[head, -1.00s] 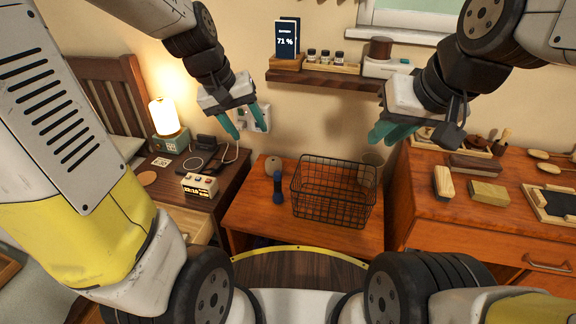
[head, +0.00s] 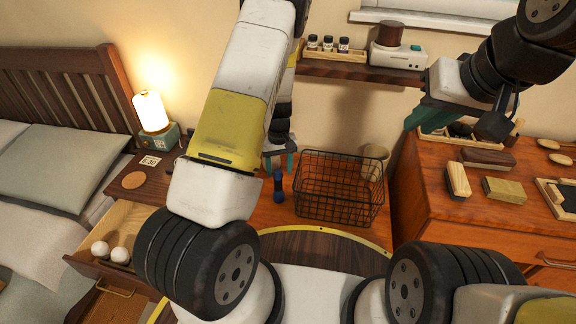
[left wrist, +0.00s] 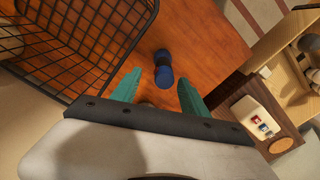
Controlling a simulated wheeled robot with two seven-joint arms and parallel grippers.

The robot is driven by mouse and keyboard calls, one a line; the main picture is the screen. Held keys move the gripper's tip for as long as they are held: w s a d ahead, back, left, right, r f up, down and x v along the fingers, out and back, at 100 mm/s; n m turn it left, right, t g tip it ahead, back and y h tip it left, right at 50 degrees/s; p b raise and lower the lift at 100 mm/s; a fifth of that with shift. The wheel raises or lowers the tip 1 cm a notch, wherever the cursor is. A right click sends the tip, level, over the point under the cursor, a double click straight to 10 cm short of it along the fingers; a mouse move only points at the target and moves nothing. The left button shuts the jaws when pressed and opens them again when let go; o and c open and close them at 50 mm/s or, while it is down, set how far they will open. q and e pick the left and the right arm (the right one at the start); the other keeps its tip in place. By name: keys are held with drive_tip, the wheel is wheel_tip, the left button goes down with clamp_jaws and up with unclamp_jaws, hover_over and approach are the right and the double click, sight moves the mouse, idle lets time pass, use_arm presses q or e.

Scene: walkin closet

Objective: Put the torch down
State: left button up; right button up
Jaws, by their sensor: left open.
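The torch (head: 278,186) is a small dark blue and black cylinder on the low orange-brown table, to the left of the wire basket (head: 338,207). It looks upright. In the left wrist view the torch (left wrist: 163,70) shows between and just beyond my spread fingertips, with no finger seen touching it. My left gripper (head: 279,162) is open and empty, close behind and above the torch in the head view; it also shows in the left wrist view (left wrist: 159,88). My right gripper (head: 424,113) hangs over the dresser's left part; its teal fingers overlap, so its opening is unclear.
The black wire basket stands close right of the torch. The dresser (head: 480,222) at right holds brushes and blocks. At left, a lit lamp (head: 152,112) stands on the nightstand, whose open drawer (head: 90,254) holds white balls. A wall shelf (head: 350,73) hangs above the table.

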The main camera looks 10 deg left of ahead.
sight(278, 182)
use_arm(q)
drive_tip(key=f, duration=0.6)
drive_tip(key=shift+s+a+f, duration=0.2)
drive_tip(key=shift+s+f, duration=0.05)
drive_tip(key=shift+f, duration=0.05)
clamp_jaws()
